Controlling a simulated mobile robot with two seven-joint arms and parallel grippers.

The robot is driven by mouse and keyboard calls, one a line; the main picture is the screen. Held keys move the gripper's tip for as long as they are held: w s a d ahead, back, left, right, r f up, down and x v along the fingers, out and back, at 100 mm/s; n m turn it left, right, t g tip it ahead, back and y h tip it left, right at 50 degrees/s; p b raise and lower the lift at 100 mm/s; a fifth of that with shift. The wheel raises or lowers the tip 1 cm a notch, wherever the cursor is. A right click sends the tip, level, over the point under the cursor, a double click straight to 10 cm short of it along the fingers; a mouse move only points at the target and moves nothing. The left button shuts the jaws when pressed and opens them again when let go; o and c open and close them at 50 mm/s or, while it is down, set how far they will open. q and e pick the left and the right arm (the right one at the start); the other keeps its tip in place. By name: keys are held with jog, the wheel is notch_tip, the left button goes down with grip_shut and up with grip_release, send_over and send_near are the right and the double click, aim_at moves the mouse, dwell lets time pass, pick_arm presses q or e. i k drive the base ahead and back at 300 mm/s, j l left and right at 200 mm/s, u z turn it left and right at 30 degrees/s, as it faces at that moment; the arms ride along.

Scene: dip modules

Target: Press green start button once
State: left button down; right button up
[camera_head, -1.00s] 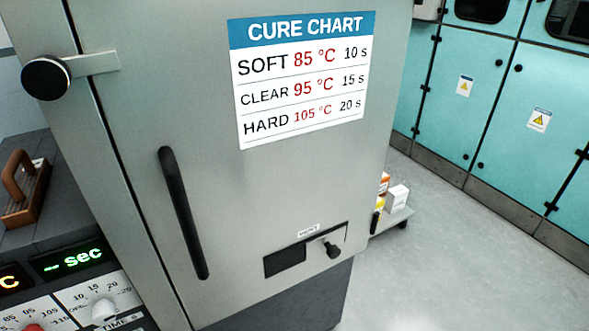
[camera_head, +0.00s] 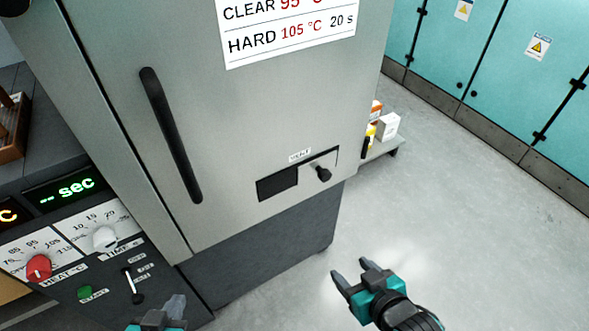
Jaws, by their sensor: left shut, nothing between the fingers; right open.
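The green start button (camera_head: 85,292) sits low on the dark control panel at the lower left, below the red heat knob (camera_head: 39,267). My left gripper (camera_head: 172,304) is at the bottom edge, right of the button and apart from it in the picture; its fingers are shut and hold nothing. My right gripper (camera_head: 357,277) is open and empty, over the floor to the right of the cabinet.
The panel also has a white time knob (camera_head: 104,238), a toggle lever (camera_head: 133,285) and a lit display (camera_head: 66,192). The grey cabinet (camera_head: 230,120) with a black handle (camera_head: 171,135) and a vent slider (camera_head: 323,174) stands above. The floor at right is clear.

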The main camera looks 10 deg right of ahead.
aim_at(85, 292)
jog(key=u, duration=1.15)
